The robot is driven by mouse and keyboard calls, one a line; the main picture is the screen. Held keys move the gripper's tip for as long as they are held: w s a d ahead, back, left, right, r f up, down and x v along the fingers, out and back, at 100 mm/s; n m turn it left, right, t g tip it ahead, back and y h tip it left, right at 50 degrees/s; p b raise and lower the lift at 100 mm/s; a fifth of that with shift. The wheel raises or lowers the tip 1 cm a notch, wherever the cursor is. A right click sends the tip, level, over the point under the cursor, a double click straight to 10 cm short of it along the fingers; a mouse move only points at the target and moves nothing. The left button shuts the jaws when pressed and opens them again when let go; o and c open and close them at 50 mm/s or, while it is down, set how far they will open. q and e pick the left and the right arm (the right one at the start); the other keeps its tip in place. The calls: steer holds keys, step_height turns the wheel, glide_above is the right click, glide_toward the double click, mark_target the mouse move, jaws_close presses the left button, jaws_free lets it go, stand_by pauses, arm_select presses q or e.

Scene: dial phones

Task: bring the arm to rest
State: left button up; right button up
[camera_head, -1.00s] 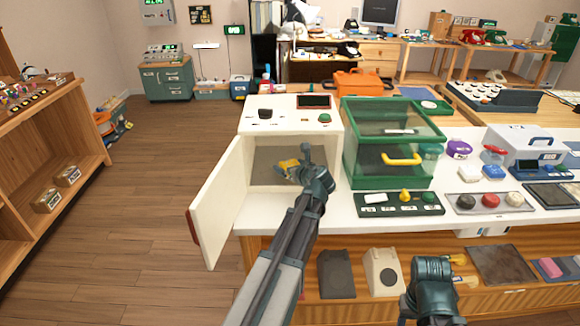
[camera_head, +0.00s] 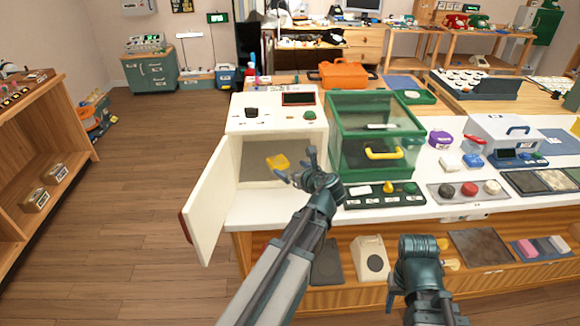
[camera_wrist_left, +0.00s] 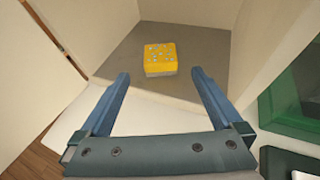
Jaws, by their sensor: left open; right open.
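My left gripper (camera_head: 296,168) is open and empty, just outside the open front of the white box (camera_head: 262,128). In the left wrist view its two fingers (camera_wrist_left: 160,88) are spread apart with nothing between them. A yellow block (camera_wrist_left: 159,57) with pale spots sits on the grey floor inside the box, beyond the fingertips; it also shows in the head view (camera_head: 277,162). My right gripper (camera_head: 444,254) is at the lower right, in front of the counter's shelf, with its fingers pointing right; nothing shows in it.
The box's white door (camera_head: 209,205) stands swung open to the left. A green-framed clear case (camera_head: 375,135) stands close to the right of the box. A button panel (camera_head: 372,195) and a tray of knobs (camera_head: 468,190) lie along the counter's front.

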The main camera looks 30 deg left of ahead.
stand_by(0.4)
arm_select(q)
steer(key=s+d+n+p, duration=0.1)
steer(key=d, duration=0.1)
steer(key=s+d+f+n+g+h+p, duration=0.1)
steer(key=n, duration=0.1)
steer(key=s+d+n+h, duration=0.1)
steer(key=d+n, duration=0.1)
steer(key=shift+d+f+g+p, duration=0.3)
steer(key=shift+d+p, duration=0.05)
steer(key=shift+p, duration=0.05)
steer(key=s+d+f+n+g+h+p, duration=0.1)
steer(key=s+d+n+g+h+p, duration=0.2)
steer(key=s+d+n, duration=0.5)
steer(key=s+d+f+n+g+h+p, duration=0.1)
steer(key=s+d+n+g+h+p, duration=0.2)
steer(key=s+d+n, duration=0.5)
steer(key=s+d+h, duration=0.1)
steer(key=d, duration=0.5)
steer(key=shift+s+d+f+g+h, duration=0.3)
steer(key=shift+s+f+h, duration=0.05)
steer(key=shift+s+h, duration=0.05)
